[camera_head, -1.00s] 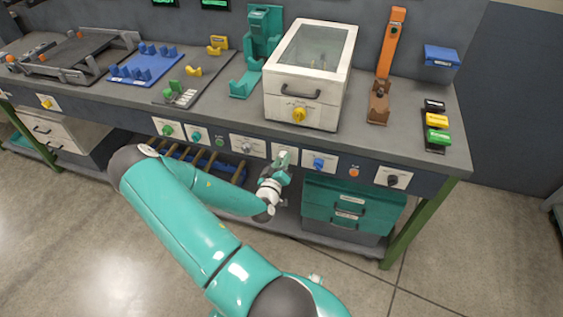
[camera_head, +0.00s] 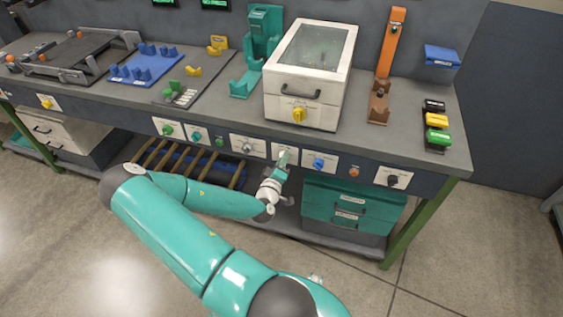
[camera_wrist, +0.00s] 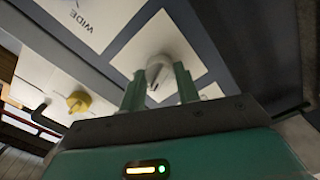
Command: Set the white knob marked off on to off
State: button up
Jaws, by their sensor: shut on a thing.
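In the wrist view, a white knob (camera_wrist: 158,70) stands on a white plate (camera_wrist: 185,38) between the two teal fingers of my gripper (camera_wrist: 160,88). The fingers are shut on the knob, one on each side, and a dark pointer mark shows on its end. The marking on this plate is not readable. In the head view, my gripper (camera_head: 282,160) is at the table's front panel, before a white plate (camera_head: 290,150). The knob itself is hidden there by my gripper.
On the front panel, a pale knob (camera_head: 246,147) is to the left and a blue knob (camera_head: 318,163) to the right. A black knob (camera_head: 392,180) is farther right. Teal drawers (camera_head: 350,205) stand below. A white box with a yellow knob (camera_head: 299,114) stands above on the table.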

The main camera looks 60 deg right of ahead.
jog(key=o, duration=1)
jog(key=shift+a, duration=0.1)
jog(key=a, duration=0.4)
jog(key=s+a, duration=0.1)
jog(key=a, duration=0.4)
jog(key=s+a, duration=0.1)
jog(key=a, duration=0.3)
jog(key=shift+s+a, duration=0.15)
jog(key=shift+a, duration=0.15)
